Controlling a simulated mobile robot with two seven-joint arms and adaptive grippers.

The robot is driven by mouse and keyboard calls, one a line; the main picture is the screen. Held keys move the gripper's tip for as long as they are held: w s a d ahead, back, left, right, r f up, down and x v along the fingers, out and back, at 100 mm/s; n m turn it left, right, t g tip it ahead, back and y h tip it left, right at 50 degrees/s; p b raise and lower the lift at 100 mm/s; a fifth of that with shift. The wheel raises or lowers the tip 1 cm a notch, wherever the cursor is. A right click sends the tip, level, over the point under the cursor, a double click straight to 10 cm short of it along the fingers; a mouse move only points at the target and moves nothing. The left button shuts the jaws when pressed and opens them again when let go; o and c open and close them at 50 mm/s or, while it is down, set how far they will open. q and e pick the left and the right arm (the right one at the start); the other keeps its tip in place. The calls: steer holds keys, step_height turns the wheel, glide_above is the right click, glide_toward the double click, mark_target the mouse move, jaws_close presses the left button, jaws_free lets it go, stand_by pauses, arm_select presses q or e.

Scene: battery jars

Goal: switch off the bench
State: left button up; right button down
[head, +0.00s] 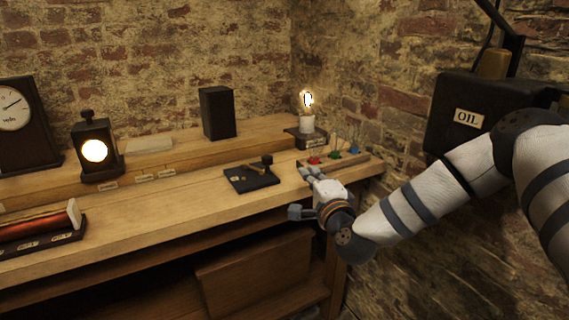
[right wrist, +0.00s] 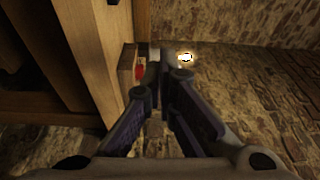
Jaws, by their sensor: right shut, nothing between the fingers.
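The wooden bench (head: 180,215) stands against a brick wall. A bulb (head: 307,102) on a white holder glows at its right end, and a dark lamp box (head: 95,150) glows at the left. A black switch base (head: 252,180) with an upright knob sits mid-bench. Red (head: 315,160), green (head: 335,154) and blue (head: 354,150) pieces stand in a row near the right end. My right gripper (head: 305,170) is shut and empty, just left of the red piece. In the right wrist view its fingertips (right wrist: 163,62) are beside a red patch (right wrist: 140,72); contact is unclear. My left gripper is out of view.
A meter (head: 15,112) stands at far left, with a copper-coloured coil (head: 38,228) in front. A dark box (head: 217,112) stands on the rear shelf. A black box labelled OIL (head: 480,115) is on the right behind my arm. The bench front between coil and switch is clear.

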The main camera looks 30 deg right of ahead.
steer(key=x, duration=0.3)
steer(key=b+x, duration=0.1)
steer(key=x, duration=0.5)
steer(key=shift+w+f, duration=0.15)
steer(key=shift+f, duration=0.15)
steer(key=a, duration=0.3)
steer(key=shift+w+a+r, duration=0.1)
steer(key=shift+w+r, duration=0.15)
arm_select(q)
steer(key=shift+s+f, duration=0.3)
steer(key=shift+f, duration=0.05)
arm_select(e)
steer(key=shift+s+a+f, duration=0.1)
steer(key=shift+a, duration=0.25)
steer(key=shift+a, duration=0.1)
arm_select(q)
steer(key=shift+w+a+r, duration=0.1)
arm_select(e)
steer(key=shift+s+a+m+h, duration=0.25)
steer(key=shift+a+m+h, duration=0.15)
steer(key=shift+h, duration=0.2)
steer(key=shift+s+a+g+h, duration=0.1)
steer(key=shift+g+h, duration=0.2)
